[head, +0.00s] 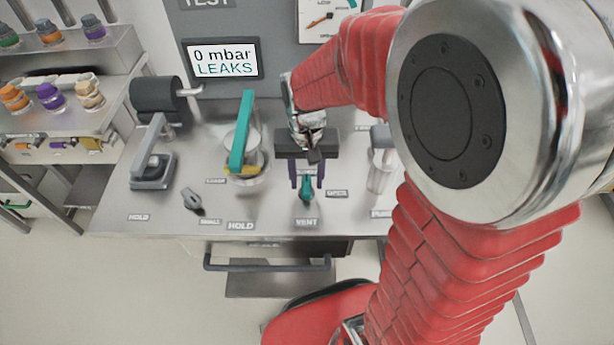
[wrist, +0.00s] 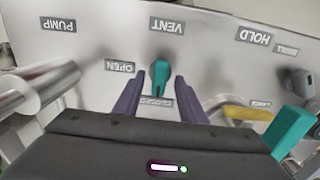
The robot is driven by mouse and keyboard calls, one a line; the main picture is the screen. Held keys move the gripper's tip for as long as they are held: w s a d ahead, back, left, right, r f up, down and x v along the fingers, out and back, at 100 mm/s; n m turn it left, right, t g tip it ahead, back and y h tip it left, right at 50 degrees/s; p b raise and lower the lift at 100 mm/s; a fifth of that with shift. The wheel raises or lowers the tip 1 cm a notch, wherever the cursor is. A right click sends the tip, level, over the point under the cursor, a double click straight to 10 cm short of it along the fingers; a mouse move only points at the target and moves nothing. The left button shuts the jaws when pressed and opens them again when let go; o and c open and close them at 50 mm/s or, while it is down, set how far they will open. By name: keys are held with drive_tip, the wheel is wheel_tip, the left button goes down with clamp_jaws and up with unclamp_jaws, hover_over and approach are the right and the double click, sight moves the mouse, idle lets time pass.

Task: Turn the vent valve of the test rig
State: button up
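The vent valve has a small teal handle (head: 306,188) just behind the VENT label (head: 307,221) on the steel bench top. The handle also shows in the wrist view (wrist: 161,76). It lies along the line to the VENT label, with the OPEN label (wrist: 120,67) off to one side. A partly hidden label (wrist: 157,102), seemingly CLOSED, lies between the fingers. My gripper (head: 307,178) is open, pointing down, with a purple finger on each side of the handle. In the wrist view my gripper (wrist: 158,88) shows gaps between the fingers and the handle. Finger height above the bench is unclear.
A clear cylinder with a teal lever (head: 241,135) stands left of my gripper. A metal cylinder (head: 380,170) by the PUMP label stands close on the right. A grey clamp (head: 153,168) and small knob (head: 192,200) are further left. The display (head: 222,59) reads 0 mbar, LEAKS.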

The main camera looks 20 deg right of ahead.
drive_tip(key=shift+f, duration=0.7)
drive_tip(key=shift+c, duration=0.4)
clamp_jaws()
drive_tip(key=shift+d, duration=0.25)
drive_tip(key=shift+a, duration=0.15)
